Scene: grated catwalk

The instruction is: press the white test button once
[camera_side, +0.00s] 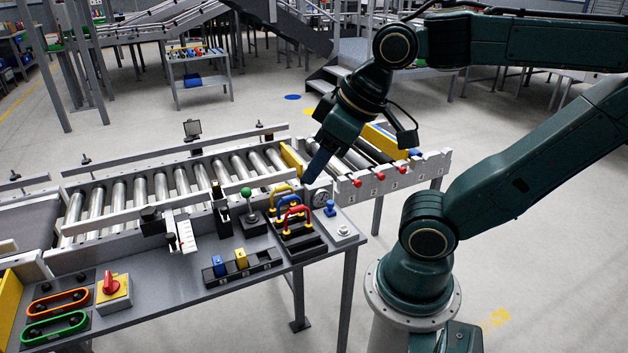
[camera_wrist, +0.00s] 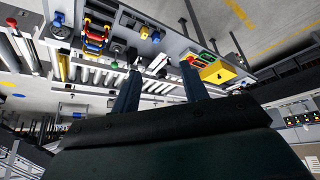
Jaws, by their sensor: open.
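The white test button (camera_side: 343,230) looks like a small round pale cap on a light grey plate at the table's right front corner. It stands just in front of a blue knob (camera_side: 330,208). In the wrist view the blue knob (camera_wrist: 58,18) is at the upper left, and I cannot make out the button clearly there. My gripper (camera_side: 311,178) points down and left, behind and left of the button and above the table's right end. In the wrist view its two blue fingers (camera_wrist: 160,67) are apart with nothing held between them.
Yellow, blue and red arched handles (camera_side: 290,207) stand left of the button. A round gauge (camera_side: 320,198) is behind it. A green-topped lever (camera_side: 248,200), a black rail with blue and yellow blocks (camera_side: 241,263) and a red rotary switch (camera_side: 112,288) are further left. A roller conveyor (camera_side: 150,185) runs behind.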

